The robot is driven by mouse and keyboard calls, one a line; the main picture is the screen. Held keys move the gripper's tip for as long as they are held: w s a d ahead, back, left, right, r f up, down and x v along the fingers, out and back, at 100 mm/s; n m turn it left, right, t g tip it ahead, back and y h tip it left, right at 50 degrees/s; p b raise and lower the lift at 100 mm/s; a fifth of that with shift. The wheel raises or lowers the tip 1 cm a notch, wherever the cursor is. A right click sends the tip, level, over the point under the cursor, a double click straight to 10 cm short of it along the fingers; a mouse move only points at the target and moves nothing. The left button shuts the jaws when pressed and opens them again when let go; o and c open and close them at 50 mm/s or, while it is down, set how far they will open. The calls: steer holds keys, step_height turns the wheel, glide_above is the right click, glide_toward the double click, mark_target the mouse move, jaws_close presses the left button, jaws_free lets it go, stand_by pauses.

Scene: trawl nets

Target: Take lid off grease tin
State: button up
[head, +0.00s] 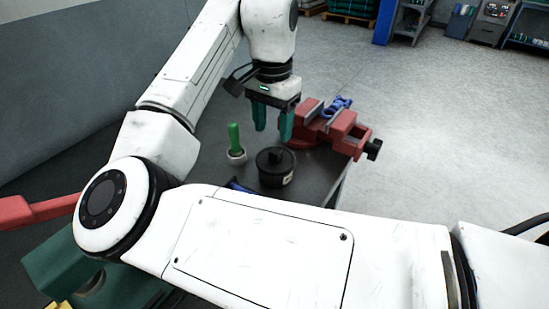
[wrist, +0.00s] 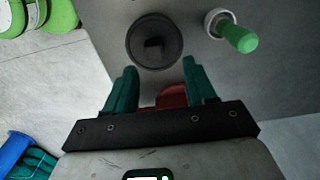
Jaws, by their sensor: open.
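The grease tin (head: 275,176) stands upright on a dark bench top, with its black lid (head: 276,157) on it and a raised knob on the lid. In the wrist view the lid (wrist: 154,41) shows from above as a dark disc beyond the fingertips. My gripper (head: 273,128) is open and empty, with green fingers pointing down, above and behind the tin. In the wrist view my gripper (wrist: 158,78) has its fingers apart, with nothing between them. The tin's lower part is hidden in the wrist view.
A red vise (head: 340,131) with a blue item (head: 338,106) on it stands right of my gripper. A green-handled brush in a small white pot (head: 236,155) stands left of the tin, also seen in the wrist view (wrist: 218,22). The bench edge is close on the right.

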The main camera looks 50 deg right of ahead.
mark_target(276, 150)
steer(key=shift+s+a+f, duration=0.1)
steer(key=shift+s+f, duration=0.15)
steer(key=shift+f, duration=1.15)
steer(key=shift+s+f, duration=0.2)
steer(key=shift+f, duration=1.15)
jaws_close()
